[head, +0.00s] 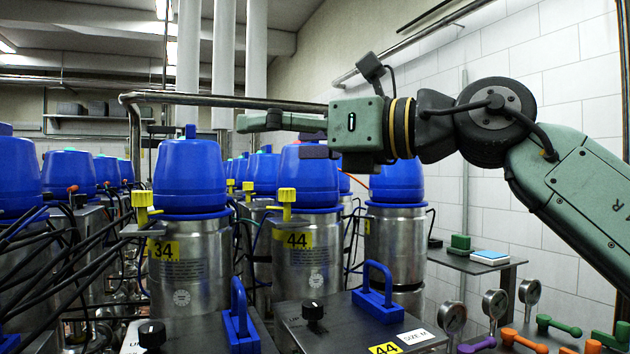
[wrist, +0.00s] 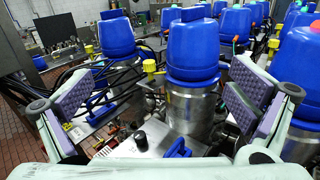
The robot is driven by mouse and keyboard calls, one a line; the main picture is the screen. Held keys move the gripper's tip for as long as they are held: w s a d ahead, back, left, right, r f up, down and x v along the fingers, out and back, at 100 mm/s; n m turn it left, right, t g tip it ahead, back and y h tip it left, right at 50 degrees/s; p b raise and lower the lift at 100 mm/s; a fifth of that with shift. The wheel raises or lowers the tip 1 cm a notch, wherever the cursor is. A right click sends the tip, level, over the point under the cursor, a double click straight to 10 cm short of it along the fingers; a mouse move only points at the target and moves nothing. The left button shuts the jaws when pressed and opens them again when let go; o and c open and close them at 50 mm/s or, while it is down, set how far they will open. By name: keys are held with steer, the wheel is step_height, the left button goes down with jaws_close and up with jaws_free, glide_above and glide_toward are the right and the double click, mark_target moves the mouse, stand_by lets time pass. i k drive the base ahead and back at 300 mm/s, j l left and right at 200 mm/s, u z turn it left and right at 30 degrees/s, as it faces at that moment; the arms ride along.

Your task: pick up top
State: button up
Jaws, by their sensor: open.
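Several steel canisters carry blue plastic tops. In the head view, one top (head: 190,172) sits on the canister labelled 34 and another top (head: 303,178) on the one labelled 44. Both seem seated upright. My gripper (head: 285,130) is open and empty, pointing left at the height of the tops, and overlaps the upper part of the 44 top in the picture. In the wrist view, a blue top (wrist: 193,50) lies ahead between my spread, purple-padded fingers, touching neither. Another top (wrist: 117,33) stands to its left. I cannot tell which numbers these two carry.
Yellow valve handles (head: 144,200) stand beside the canisters. A metal box (head: 340,325) with a black knob and blue handle stands in front. Black cables (head: 60,260) crowd the left. A side shelf (head: 470,262) and gauges (head: 495,303) are at right. A pipe (head: 230,100) runs behind my gripper.

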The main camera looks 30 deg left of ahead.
mark_target(316, 182)
steer(key=i, duration=0.85)
